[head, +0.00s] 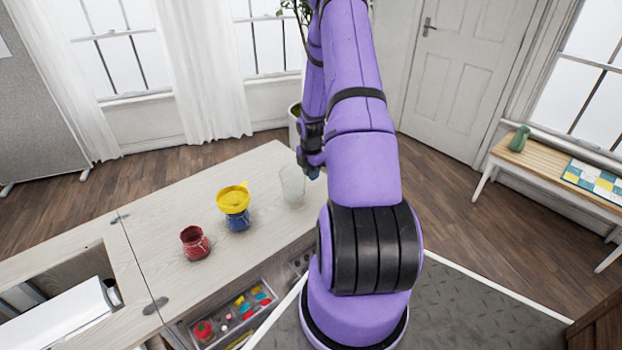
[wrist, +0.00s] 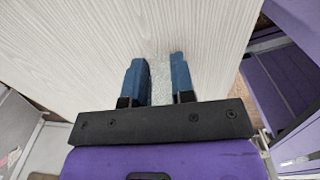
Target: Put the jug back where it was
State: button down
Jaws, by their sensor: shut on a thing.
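A clear, glass-like jug (head: 291,186) is at the far right end of the pale wooden cabinet top (head: 165,222). My gripper (head: 312,172) is at its right side, partly hidden behind my own arm in the head view. In the wrist view the two blue fingers of my gripper (wrist: 157,80) are on either side of the jug (wrist: 161,72), shut on it. The jug looks upright; I cannot tell whether its base touches the top.
A yellow funnel-like piece (head: 233,199) sits on a blue jar (head: 238,220), left of the jug. A red jar (head: 194,243) stands further left. An open drawer (head: 240,312) with small coloured items is below. A green vase (head: 519,139) stands on a bench (head: 545,164).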

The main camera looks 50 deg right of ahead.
jog(key=shift+f, duration=1.3)
jog(key=c, duration=1)
grip_release()
jog(key=shift+f, duration=0.1)
jog(key=shift+o, duration=0.2)
